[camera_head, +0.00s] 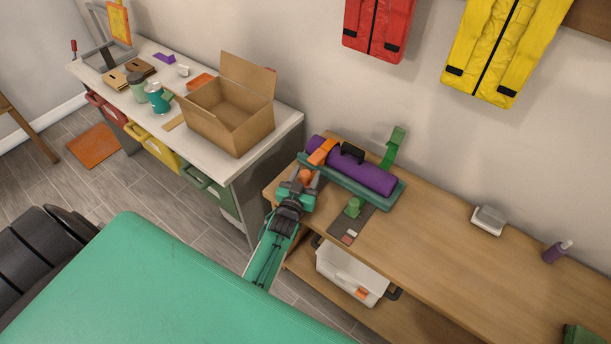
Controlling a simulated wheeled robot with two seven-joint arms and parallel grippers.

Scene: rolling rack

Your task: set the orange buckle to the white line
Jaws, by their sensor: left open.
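A purple roll (362,172) lies on a green tray (385,203) at the left end of the wooden bench. An orange strap piece (321,152) wraps its left part, and a black piece (352,152) sits beside it on top. A small orange part (306,175), possibly the buckle, shows at the near left end of the tray. My left gripper (304,181) is open around or just in front of this part; contact cannot be told. I cannot make out a white line on the roll or tray. My right gripper is not in view.
A dark mat (349,225) with a green block (352,207) lies in front of the tray. A green upright piece (393,147) stands behind it. A white box (345,270) sits on the shelf below. The wooden bench (440,235) is mostly clear to the right.

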